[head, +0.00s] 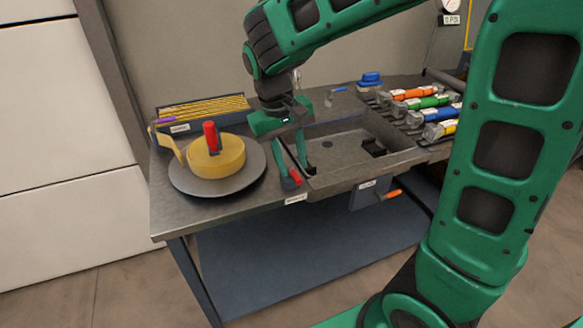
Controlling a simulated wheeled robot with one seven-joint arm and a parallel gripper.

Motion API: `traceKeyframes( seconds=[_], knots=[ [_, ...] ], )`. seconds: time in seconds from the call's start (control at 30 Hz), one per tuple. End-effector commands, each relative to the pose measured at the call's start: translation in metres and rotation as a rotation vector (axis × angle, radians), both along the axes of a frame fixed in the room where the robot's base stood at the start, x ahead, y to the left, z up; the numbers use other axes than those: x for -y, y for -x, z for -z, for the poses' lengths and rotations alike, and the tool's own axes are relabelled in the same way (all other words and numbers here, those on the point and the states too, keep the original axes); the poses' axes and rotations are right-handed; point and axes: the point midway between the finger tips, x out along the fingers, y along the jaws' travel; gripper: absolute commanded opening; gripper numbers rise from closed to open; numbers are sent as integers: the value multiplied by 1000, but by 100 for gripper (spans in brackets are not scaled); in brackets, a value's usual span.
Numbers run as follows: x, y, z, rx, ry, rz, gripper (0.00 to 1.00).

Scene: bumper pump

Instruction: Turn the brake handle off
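My gripper (300,172) points down over the bench at the left front edge of the sunken basin. Its two green fingers are spread apart. Another red handle (210,135) stands upright on a yellow drum, left of my gripper. I cannot tell from the labels which is the brake handle.
The yellow drum (222,163) rests on a grey round plate (185,184). A tray of yellow rods (207,108) is behind it. An orange lever (387,194) sticks out from a box under the front edge.

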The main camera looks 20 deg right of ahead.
Motion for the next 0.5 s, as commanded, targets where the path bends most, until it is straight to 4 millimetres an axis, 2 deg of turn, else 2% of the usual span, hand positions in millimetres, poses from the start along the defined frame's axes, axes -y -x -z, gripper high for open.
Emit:
traceKeyframes(
  seconds=[0.2,0.5],
  knots=[
    [4,0,21,-1,1,0,32],
    [5,0,25,0,0,0,32]
  ],
)
